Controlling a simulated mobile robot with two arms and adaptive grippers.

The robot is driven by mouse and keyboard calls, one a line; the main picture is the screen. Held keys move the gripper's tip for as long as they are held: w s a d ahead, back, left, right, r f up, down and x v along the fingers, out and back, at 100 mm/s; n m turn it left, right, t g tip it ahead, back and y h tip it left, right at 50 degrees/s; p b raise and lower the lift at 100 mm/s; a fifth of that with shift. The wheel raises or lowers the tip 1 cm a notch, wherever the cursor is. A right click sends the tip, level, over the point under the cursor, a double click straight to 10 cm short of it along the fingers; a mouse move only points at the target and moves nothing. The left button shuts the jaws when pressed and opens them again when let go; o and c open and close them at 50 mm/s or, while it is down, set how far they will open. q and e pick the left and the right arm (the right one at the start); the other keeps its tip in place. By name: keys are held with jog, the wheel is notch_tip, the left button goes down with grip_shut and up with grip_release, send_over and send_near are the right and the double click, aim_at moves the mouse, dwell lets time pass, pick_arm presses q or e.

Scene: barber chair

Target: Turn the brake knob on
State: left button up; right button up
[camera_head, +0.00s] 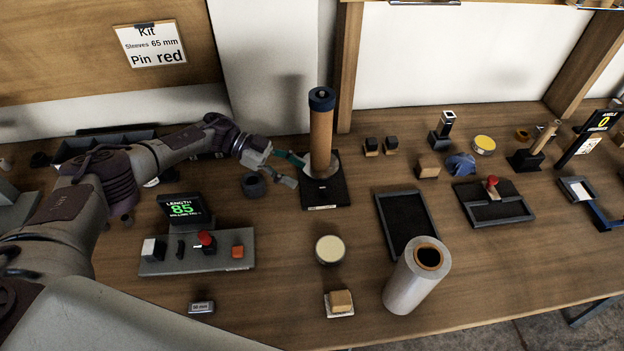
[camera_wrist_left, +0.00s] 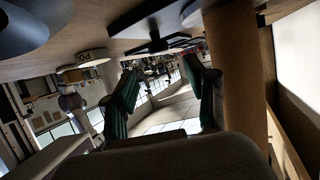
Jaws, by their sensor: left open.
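A brown cardboard tube (camera_head: 321,140) stands upright on a black base (camera_head: 325,194) with a pale disc around its foot. A dark blue round knob-like cap (camera_head: 321,98) tops it; I cannot tell for sure whether this is the brake knob. My left gripper (camera_head: 291,170) is open and empty, low at the left side of the tube, with the cap well above it. In the left wrist view, two teal-padded fingers (camera_wrist_left: 165,100) are spread apart, and the tube (camera_wrist_left: 237,60) runs beside the right finger. My right gripper is not in view.
A dark grey cup-like piece (camera_head: 254,185) stands just below my left wrist. A control box (camera_head: 197,262) with a red knob and a display reading 85 lies front left. A clear film roll (camera_head: 411,280) and black trays (camera_head: 400,222) are to the right.

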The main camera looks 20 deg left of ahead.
pick_arm(q)
jog(key=shift+v, duration=1.9)
jog(key=shift+r, duration=0.1)
